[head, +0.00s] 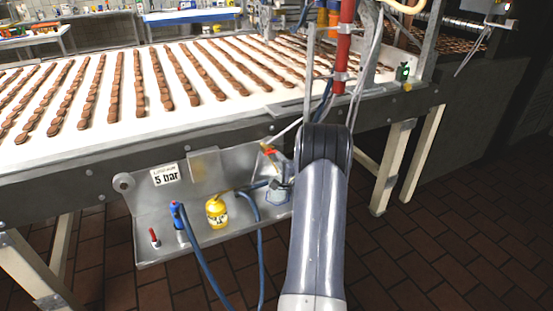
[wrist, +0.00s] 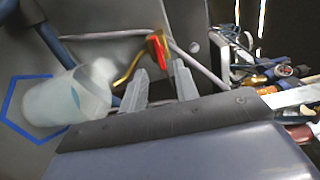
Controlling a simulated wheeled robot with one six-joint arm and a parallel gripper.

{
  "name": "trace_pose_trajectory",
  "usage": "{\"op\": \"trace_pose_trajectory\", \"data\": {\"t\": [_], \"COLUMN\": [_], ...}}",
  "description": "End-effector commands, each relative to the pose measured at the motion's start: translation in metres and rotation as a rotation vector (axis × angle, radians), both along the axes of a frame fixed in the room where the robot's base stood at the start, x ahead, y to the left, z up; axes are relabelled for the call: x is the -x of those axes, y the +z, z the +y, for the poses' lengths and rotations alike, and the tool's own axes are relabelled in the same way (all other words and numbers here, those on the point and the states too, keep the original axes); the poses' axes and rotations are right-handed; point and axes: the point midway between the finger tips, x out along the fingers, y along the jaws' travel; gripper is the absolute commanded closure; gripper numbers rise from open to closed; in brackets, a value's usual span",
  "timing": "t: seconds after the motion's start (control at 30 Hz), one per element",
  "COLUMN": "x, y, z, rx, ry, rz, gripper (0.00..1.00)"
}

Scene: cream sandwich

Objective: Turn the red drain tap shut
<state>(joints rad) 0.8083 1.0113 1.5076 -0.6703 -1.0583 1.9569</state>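The red drain tap (wrist: 157,47) shows in the wrist view at the upper middle, with a brass-coloured pipe running down to its left. In the head view the red tap (head: 270,152) is a small spot just left of my arm. My gripper (wrist: 160,80) is open, its two grey fingers apart with nothing seen held between them. The tap lies just beyond the fingertips, roughly in line with the gap; I cannot tell whether they touch. In the head view my arm hides most of the gripper.
A translucent jar (wrist: 65,97) stands on a blue-outlined spot left of the fingers. On the metal shelf (head: 150,257) are a yellow container (head: 217,211), a blue-topped item (head: 178,220) and blue hoses. A conveyor (head: 110,130) with rows of brown biscuits runs above.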

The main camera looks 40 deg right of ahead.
Motion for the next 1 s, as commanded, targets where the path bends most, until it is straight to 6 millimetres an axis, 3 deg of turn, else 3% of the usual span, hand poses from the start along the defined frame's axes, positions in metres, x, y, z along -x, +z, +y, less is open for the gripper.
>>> {"op": "trace_pose_trajectory", "data": {"t": [0.2, 0.4, 0.8, 1.0], "x": [0.040, 0.061, 0.065, 0.052], "y": [-0.001, -0.001, 0.000, 0.000], "z": [0.009, 0.014, 0.016, 0.013], "rx": [-0.001, 0.000, 0.000, 0.000], "ry": [-0.002, -0.001, 0.001, 0.002], "rz": [0.001, 0.001, 0.000, -0.001], "gripper": [0.71, 0.71, 0.71, 0.71]}}
